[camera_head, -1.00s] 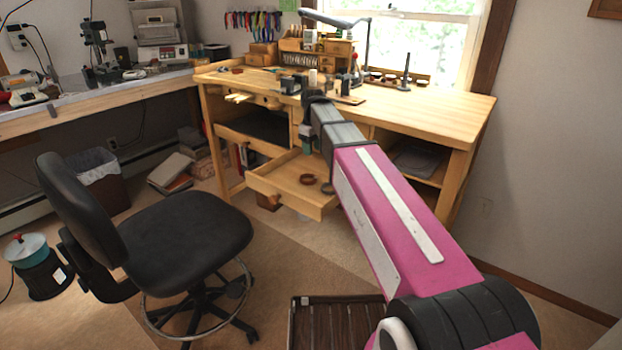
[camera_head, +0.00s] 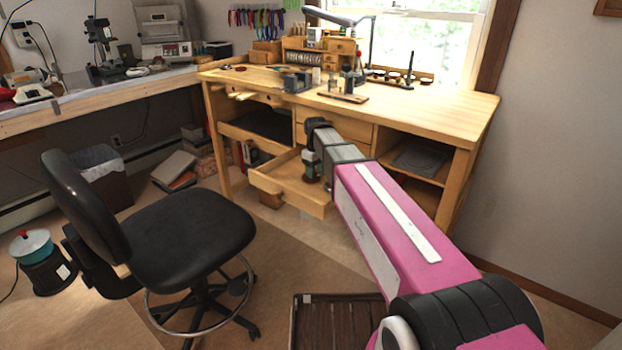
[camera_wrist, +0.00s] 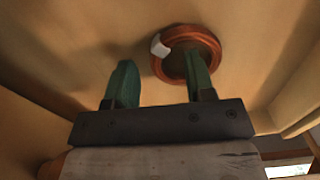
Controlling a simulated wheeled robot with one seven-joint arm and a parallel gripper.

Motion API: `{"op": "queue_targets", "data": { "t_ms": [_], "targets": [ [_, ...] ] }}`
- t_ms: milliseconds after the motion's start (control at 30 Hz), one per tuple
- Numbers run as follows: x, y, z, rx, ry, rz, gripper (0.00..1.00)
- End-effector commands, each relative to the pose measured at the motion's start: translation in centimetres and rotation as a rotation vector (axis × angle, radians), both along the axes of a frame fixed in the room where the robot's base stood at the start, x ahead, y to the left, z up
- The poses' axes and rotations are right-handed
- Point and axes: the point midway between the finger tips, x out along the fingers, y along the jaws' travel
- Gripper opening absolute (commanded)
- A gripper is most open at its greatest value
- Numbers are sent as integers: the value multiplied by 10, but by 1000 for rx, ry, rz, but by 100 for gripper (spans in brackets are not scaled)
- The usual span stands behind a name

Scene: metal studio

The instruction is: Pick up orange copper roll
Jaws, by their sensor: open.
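The orange copper roll (camera_wrist: 190,36) shows in the wrist view as a round reddish ring with a small white tag on its left edge. It lies flat on the bare wood floor of the open drawer (camera_head: 275,182). My gripper (camera_wrist: 158,70) is open above it, with two green fingers apart. The right finger overlaps the roll in the picture, and the left finger is over bare wood to its left. In the head view my gripper (camera_head: 311,172) is over the drawer and hides the roll.
Drawer walls close in around my gripper. The wooden workbench (camera_head: 430,105) stands above and behind, with tools on top. A black swivel chair (camera_head: 185,235) stands to the left of the drawer.

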Motion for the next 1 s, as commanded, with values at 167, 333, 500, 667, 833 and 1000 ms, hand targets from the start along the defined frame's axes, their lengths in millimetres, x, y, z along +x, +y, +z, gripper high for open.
{"op": "queue_targets", "data": {
  "t_ms": [167,333,500,667,833,1000],
  "targets": [
    [0,0,-5,0,0,0,49],
    [0,0,-5,0,0,0,27],
    [0,0,-5,0,0,0,0],
    [0,0,-5,0,0,0,0],
    [0,0,-2,0,0,0,0],
    [0,0,9,1,-2,0,0]
  ]
}}
